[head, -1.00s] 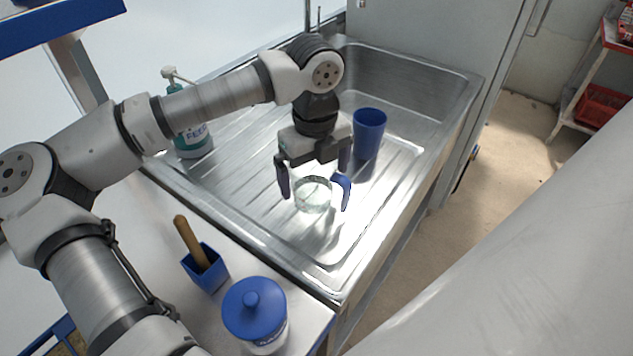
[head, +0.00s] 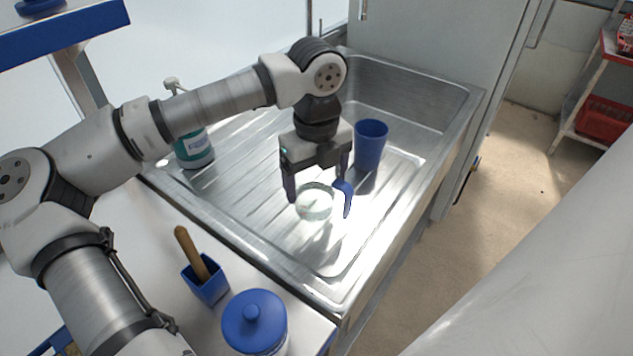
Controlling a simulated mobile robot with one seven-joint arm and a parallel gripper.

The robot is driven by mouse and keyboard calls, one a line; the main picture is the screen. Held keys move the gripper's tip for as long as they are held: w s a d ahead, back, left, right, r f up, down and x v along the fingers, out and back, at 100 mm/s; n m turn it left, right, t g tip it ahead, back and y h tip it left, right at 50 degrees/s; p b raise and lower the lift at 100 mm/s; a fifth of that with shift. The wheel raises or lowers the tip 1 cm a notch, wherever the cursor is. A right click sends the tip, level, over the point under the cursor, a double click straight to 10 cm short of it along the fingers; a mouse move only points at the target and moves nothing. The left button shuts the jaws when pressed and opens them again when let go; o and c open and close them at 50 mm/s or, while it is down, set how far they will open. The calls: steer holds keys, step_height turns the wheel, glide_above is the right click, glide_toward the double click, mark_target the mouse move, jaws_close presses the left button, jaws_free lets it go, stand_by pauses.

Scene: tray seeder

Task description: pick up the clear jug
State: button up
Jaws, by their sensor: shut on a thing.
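The clear jug (head: 315,206) is a short, see-through, greenish vessel on the ridged drainboard of the steel sink (head: 240,190). My gripper (head: 319,192) points down over it from above. Its blue fingers are on the left and right sides of the jug, and it is shut on the jug. The jug looks upright. I cannot tell whether its base touches the drainboard.
A blue cup (head: 370,146) stands close behind and right of my gripper. A green soap bottle (head: 195,148) stands at the back left. A blue holder with a wooden handle (head: 207,282) and a blue-lidded jar (head: 254,322) stand on the front counter.

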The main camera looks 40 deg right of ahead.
step_height(320, 180, up, 9)
steer(key=b, duration=0.1)
steer(key=shift+f, duration=0.15)
stand_by(0.5)
steer(key=shift+d, duration=0.1)
